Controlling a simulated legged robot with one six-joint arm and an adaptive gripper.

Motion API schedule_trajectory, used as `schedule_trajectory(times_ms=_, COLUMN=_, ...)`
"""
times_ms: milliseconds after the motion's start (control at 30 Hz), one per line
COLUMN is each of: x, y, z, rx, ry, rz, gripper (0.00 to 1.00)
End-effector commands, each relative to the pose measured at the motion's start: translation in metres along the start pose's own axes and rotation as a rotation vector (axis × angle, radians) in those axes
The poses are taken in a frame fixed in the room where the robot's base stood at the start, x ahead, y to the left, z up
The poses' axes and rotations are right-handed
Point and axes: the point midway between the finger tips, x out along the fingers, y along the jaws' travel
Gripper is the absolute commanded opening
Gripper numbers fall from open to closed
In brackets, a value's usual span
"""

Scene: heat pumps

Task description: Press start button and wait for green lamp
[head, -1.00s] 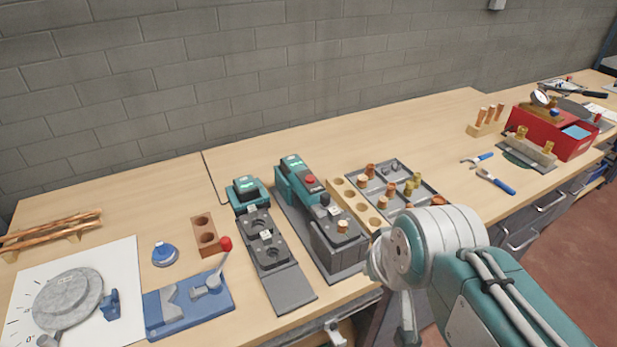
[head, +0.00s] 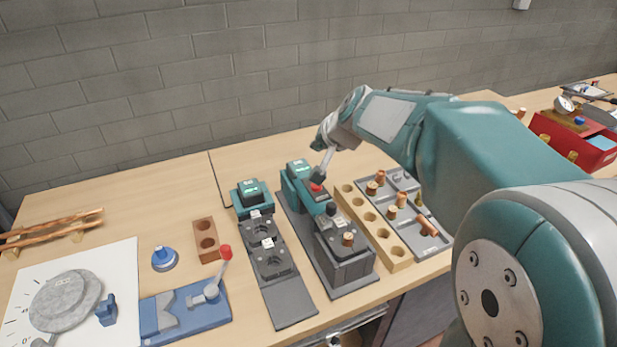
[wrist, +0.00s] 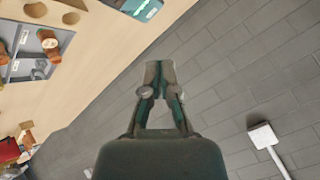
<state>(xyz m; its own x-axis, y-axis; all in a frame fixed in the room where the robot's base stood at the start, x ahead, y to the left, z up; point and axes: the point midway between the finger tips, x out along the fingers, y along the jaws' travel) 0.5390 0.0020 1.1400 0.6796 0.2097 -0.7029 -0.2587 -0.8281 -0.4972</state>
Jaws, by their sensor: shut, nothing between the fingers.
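A teal and dark grey machine (head: 293,190) stands mid-bench with a lit green display (head: 299,169) and a red button (head: 317,187) on its sloped top. My gripper (head: 317,176) is shut and empty, its fingertips pointing down right by the red button. I cannot tell whether they touch it. In the wrist view my gripper (wrist: 158,66) shows closed fingertips over the grey wall, and part of a teal unit (wrist: 144,8) is at the top edge. A smaller teal unit (head: 250,192) with a green display stands to the left. I cannot make out a separate start button or green lamp.
A wooden block with holes (head: 372,225) and a grey parts tray (head: 421,222) stand close on the machine's right. A blue fixture with a red-knobbed lever (head: 186,312) is at front left. The block wall (head: 190,90) is behind.

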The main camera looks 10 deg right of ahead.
Motion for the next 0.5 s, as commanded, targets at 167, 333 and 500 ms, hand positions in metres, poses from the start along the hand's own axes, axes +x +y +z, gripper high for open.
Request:
schedule_trajectory(times_ms=167, x=0.0061, y=0.0002, z=-0.0059, rx=0.016, ry=0.008, rz=-0.004, gripper=0.00)
schedule_trajectory(times_ms=333, x=0.0057, y=0.0001, z=-0.0055, rx=0.015, ry=0.008, rz=-0.004, gripper=0.00)
schedule_trajectory(times_ms=500, x=0.0082, y=0.0017, z=-0.0035, rx=0.016, ry=0.007, rz=-0.004, gripper=0.00)
